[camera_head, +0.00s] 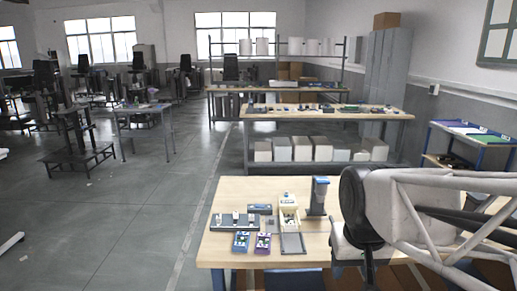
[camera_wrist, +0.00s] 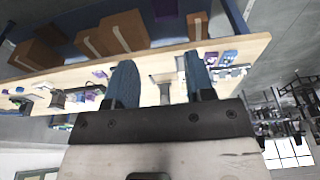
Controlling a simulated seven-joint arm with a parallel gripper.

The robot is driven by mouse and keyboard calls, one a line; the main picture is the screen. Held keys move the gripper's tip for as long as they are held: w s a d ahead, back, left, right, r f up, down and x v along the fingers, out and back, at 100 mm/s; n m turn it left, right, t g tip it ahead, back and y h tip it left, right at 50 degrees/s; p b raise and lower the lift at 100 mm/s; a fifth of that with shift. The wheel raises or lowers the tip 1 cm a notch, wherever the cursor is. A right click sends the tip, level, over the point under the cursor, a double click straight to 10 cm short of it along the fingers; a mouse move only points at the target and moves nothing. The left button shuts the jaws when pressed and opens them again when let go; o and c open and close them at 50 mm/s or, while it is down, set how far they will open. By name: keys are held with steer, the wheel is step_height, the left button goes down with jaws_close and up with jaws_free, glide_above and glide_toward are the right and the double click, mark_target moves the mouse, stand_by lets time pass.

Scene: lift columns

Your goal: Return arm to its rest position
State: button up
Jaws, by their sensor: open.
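My gripper (camera_wrist: 161,72) is open and empty in the wrist view, its two blue fingers apart with the table edge beyond them. In the head view my arm fills the right side, over the right end of the near wooden table (camera_head: 330,237); its fingers cannot be made out there. The table also shows tilted across the wrist view (camera_wrist: 115,69). On it stand a dark rack (camera_head: 222,221), a blue device (camera_head: 241,242), a purple device (camera_head: 263,243), a light box (camera_head: 289,221) with small parts, a grey tray (camera_head: 292,245) and a dark blue-topped column (camera_head: 319,195).
Behind stands a long workbench (camera_head: 350,114) with several bins below. A blue side table (camera_head: 470,135) with coloured trays is at the right. Brown boxes (camera_wrist: 122,31) show beside the tabletop in the wrist view. The floor (camera_head: 120,220) left of the near table is mostly clear.

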steer(key=s+d+f, duration=0.1)
steer(key=s+f, duration=0.1)
steer(key=s, duration=0.4)
steer(key=shift+s+f, duration=0.25)
steer(key=shift+s, duration=0.1)
